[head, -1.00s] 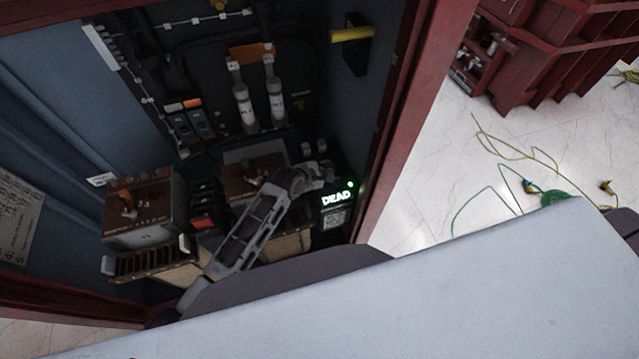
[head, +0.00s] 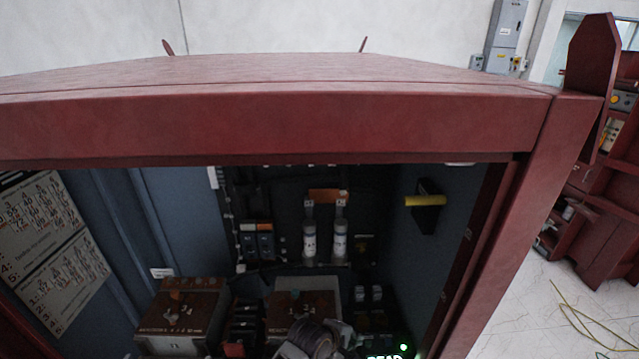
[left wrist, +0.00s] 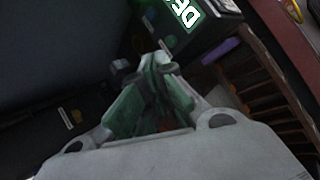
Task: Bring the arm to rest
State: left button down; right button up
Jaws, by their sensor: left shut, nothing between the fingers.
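My left gripper (left wrist: 156,68) is shut and empty in the left wrist view. Its two fingers meet at the tips, with a dark gap between their lower parts. In the head view only part of my grey left arm and gripper (head: 318,342) shows, at the bottom edge inside the red cabinet (head: 270,125). It is in front of a brown-topped block (head: 302,303). A black box with a lit green "DEAD" display (left wrist: 184,12) is beyond the fingertips in the left wrist view. My right gripper is in neither view.
The cabinet's red top beam and right post (head: 512,225) frame the opening. Inside are two pale bushings (head: 340,240), a yellow handle (head: 425,201) and another brown-topped block (head: 180,310). Yellow cables (head: 580,320) lie on the floor at right.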

pick_arm(q)
jog(key=s+a+r+m+g+y, duration=0.1)
jog(key=s+a+r+m+y, duration=0.1)
jog(key=s+a+m, duration=0.6)
jog(key=s+a+r+m+y, duration=0.1)
jog(key=s+a+y, duration=0.15)
jog(key=a, duration=1.05)
jog(key=s+a+r+m+g+y, duration=0.1)
jog(key=s+a+r+m+y, duration=0.1)
jog(key=s+a+m, duration=0.6)
notch_tip(320, 180, down, 36)
jog(key=s+a+n+g+b, duration=0.1)
jog(key=s+a+n+b, duration=0.1)
jog(key=n, duration=0.1)
jog(key=s+a+f+b, duration=0.1)
jog(key=s+a+f, duration=0.1)
jog(key=s+f, duration=0.8)
jog(key=s+a+f+g+b, duration=0.1)
jog(key=s+a+f, duration=0.1)
jog(key=s+f, duration=0.9)
jog(key=shift+s+a+m+g, duration=0.2)
jog(key=shift+s+m+g, duration=0.1)
